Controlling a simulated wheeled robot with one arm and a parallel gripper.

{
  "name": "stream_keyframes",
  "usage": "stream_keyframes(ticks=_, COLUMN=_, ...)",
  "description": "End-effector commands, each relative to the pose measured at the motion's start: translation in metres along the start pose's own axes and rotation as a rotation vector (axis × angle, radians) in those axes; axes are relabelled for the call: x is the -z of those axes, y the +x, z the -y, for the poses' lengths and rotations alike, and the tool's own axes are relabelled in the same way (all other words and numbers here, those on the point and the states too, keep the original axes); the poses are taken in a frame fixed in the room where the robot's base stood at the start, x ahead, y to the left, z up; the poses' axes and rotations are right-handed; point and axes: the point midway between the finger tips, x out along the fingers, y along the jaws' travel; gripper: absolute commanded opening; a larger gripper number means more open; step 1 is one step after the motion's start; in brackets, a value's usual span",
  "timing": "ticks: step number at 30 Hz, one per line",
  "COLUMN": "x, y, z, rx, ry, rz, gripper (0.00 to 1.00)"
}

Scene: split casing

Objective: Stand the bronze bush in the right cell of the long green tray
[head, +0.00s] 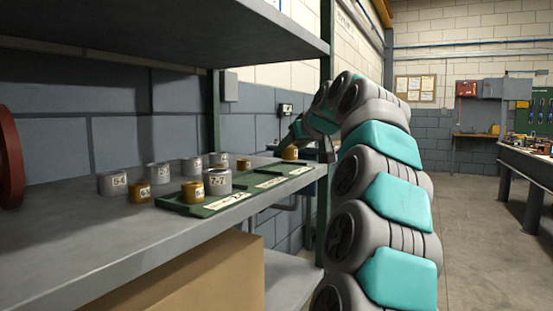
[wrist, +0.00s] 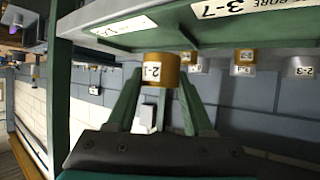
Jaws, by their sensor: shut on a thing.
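The bronze bush (head: 290,153), labelled 2-1 or similar, is upright at the right end of the long green tray (head: 262,192), over or in its right cell. My gripper (head: 294,148) is shut on it, reaching in from the right. I cannot tell whether the bush touches the tray floor. White label plates run along the tray's front edge.
On the tray's left part stand a bronze bush (head: 192,191) and a grey bush (head: 217,181). Several other bushes, grey (head: 112,183) and bronze (head: 139,192), stand on the grey shelf (head: 70,235). An upper shelf (head: 170,30) hangs above; a green post (head: 327,200) stands at the right end.

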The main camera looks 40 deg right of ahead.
Motion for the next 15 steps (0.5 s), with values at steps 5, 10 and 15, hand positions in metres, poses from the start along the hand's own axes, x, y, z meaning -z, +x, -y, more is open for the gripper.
stream_keyframes(ticks=5, x=0.013, y=0.027, z=0.000, rx=-0.002, ry=0.000, rz=0.000, gripper=0.00)
stream_keyframes(ticks=10, x=0.023, y=0.049, z=-0.001, rx=-0.002, ry=-0.001, rz=-0.002, gripper=0.00)
stream_keyframes(ticks=15, x=0.028, y=0.061, z=-0.001, rx=-0.002, ry=0.000, rz=-0.002, gripper=0.00)
